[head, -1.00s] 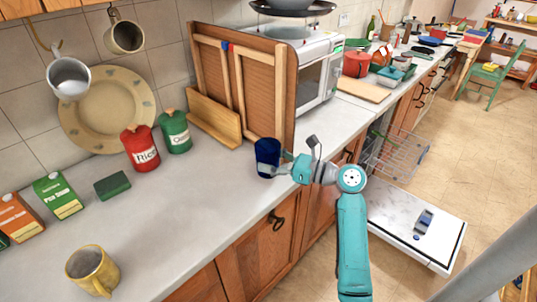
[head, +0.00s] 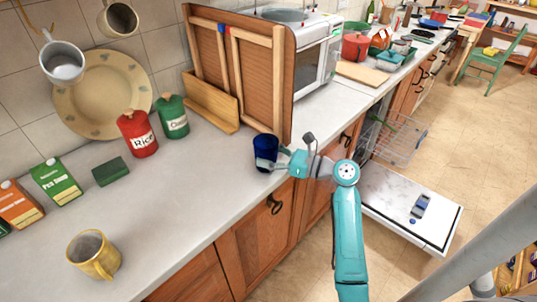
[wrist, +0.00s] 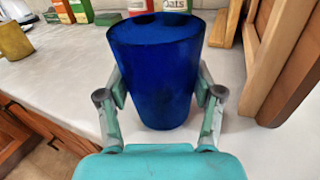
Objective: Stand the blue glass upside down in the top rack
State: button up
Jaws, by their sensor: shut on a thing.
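The blue glass (head: 265,150) is upright at the front part of the counter, beside the wooden board. My gripper (head: 272,162) reaches it from the right and is shut on it. In the wrist view the dark blue glass (wrist: 155,70) stands mouth up between the two fingers (wrist: 160,100), which press on its sides. I cannot tell whether its base touches the counter. The dishwasher's top rack (head: 395,138) is pulled out to the right, lower than the counter. It is a wire basket and looks mostly empty. My arm partly covers the area before it.
The open dishwasher door (head: 410,205) lies flat below the rack, with a small blue-grey item on it. A yellow mug (head: 93,255), a green sponge (head: 110,171), red and green canisters (head: 138,133) and a leaning wooden board (head: 240,75) are on the counter (head: 190,200).

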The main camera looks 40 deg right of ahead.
jog(key=shift+f, duration=0.45)
jog(key=o, duration=1.5)
jog(key=shift+c, duration=0.2)
jog(key=v, duration=1.2)
